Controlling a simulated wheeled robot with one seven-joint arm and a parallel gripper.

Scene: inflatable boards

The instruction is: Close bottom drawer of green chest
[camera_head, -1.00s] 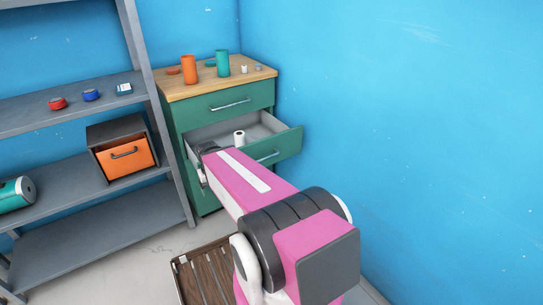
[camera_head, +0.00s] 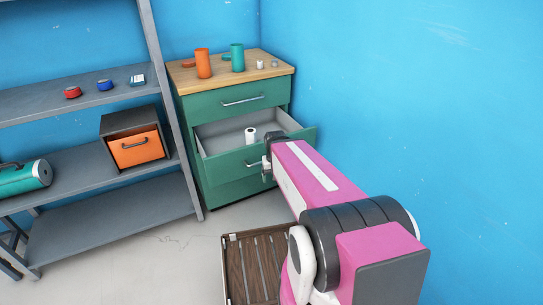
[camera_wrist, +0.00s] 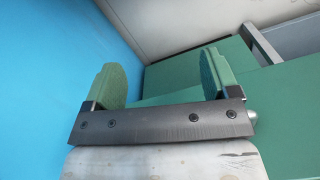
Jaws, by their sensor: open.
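The green chest (camera_head: 231,104) with a wooden top stands in the corner in the head view. Its top drawer is shut. The drawer below it (camera_head: 221,168) is pulled out, showing a grey inside with a white roll (camera_head: 250,134). A green face shows under this drawer; I cannot tell whether it is a further drawer. My gripper (camera_head: 267,166) is at the front of the open drawer, just right of its handle (camera_head: 252,164). In the wrist view my gripper (camera_wrist: 162,76) is open, its two green pads apart with nothing between them. Contact with the drawer is unclear.
A grey shelf unit (camera_head: 110,208) stands left of the chest, holding an orange-fronted box (camera_head: 136,148). A brown slatted crate (camera_head: 236,268) lies on the floor before the chest. The blue wall (camera_head: 400,120) is close on the right. Cups stand on the chest top.

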